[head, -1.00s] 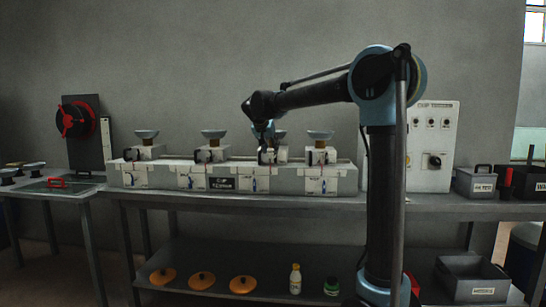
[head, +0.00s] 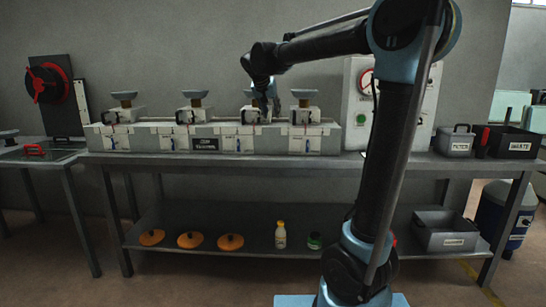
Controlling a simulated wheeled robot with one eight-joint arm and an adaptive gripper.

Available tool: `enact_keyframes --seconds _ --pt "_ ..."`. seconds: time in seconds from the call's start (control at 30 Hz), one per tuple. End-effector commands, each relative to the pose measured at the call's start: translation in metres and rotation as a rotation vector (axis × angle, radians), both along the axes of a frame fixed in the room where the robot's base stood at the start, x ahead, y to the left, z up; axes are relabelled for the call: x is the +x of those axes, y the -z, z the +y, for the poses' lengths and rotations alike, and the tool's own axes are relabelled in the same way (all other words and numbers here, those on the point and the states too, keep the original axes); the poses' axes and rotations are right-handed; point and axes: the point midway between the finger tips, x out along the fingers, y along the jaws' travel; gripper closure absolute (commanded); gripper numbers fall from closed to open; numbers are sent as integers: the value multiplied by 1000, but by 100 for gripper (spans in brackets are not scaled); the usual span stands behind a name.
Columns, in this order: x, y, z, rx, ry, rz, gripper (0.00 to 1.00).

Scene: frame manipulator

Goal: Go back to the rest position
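My arm rises at the right of the head view and reaches left across the bench. My gripper (head: 267,106) points down in front of the third unit from the left on the long grey device (head: 165,140). The fingers are small and dark against the unit, so I cannot tell whether they are open or shut, or whether they touch it. No held object shows. The unit's funnel top (head: 251,94) is partly hidden behind the gripper.
The device stands on a long metal table (head: 240,164). A white control panel (head: 425,100) stands behind my arm. Grey bins (head: 455,142) sit at the right. The lower shelf holds orange lids (head: 190,240), a yellow-capped bottle (head: 280,235) and a green-lidded jar (head: 314,240).

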Motion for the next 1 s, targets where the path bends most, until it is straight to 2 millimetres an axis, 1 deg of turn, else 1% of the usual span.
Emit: enact_keyframes --seconds 0.03,0.1,0.17,0.2,0.27,0.3,0.47,0.5,0.57,0.6,0.73,0.87,0.9,0.97,1.0 --pt "-15 9 -23 -5 5 23 66" --pt "-34 22 -47 -12 2 59 66" --pt "-51 33 -67 -15 0 89 66" --pt "-63 41 -79 -17 -3 108 66" --pt "-81 53 -97 -19 -9 137 66" --pt "-93 62 -108 -20 -11 156 66" --pt "-145 98 -148 -16 -31 229 66" --pt "-158 108 -156 -14 -37 247 66" --pt "-178 123 -168 -9 -46 273 66" --pt "-191 133 -175 -5 -53 290 66" --pt "-234 167 -194 10 -76 340 66" --pt "-277 204 -208 31 -106 386 66" --pt "-290 216 -211 38 -116 399 66" --pt "-308 233 -215 50 -131 417 66" --pt "-321 245 -217 58 -141 428 66"
